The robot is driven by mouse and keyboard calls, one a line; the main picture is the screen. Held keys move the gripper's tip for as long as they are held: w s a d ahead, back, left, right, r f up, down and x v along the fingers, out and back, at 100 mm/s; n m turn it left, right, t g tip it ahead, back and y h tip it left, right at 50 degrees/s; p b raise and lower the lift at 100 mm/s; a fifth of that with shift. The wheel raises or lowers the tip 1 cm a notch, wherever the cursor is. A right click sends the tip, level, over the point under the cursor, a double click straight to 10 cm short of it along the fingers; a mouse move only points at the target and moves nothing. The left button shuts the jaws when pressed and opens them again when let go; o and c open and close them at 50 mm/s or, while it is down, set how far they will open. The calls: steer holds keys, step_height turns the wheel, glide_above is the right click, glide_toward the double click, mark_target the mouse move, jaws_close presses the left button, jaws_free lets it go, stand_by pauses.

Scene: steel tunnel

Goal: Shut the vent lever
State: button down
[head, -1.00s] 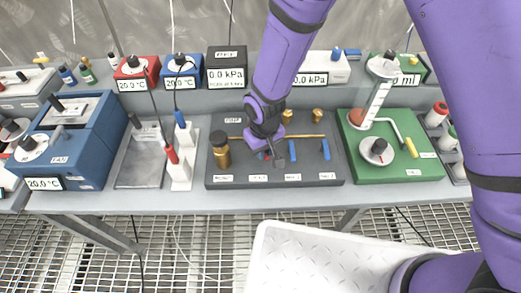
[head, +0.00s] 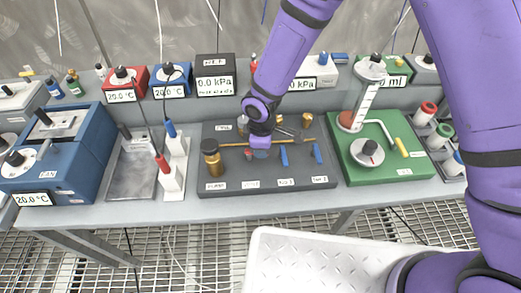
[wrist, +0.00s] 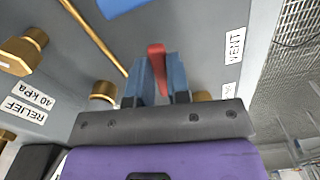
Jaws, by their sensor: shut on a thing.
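The vent lever (wrist: 157,62) is a red handle on the dark manifold panel (head: 220,184). In the wrist view it sits between the two blue-grey fingers of my gripper (wrist: 160,78), close beside the VENT label (wrist: 235,44). My gripper is shut on it. In the head view my gripper (head: 261,152) is low over the panel, and only a small red bit of the lever (head: 248,155) shows to its left. The lever's base and pivot are hidden. In the wrist view, the lever lies at an angle to the brass pipe (wrist: 95,38).
Two blue levers (head: 284,155) (head: 317,153) stand right of my gripper. A brass relief knob (head: 211,158) stands at the panel's left. A green syringe board (head: 405,175) is to the right, and a stand with red and blue probes (head: 171,188) is to the left.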

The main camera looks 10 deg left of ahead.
steer(key=shift+w+n, duration=0.3)
steer(key=shift+n, duration=0.7)
steer(key=c, duration=1.1)
jaws_free()
step_height(320, 180, up, 11)
steer(key=shift+f, duration=0.1)
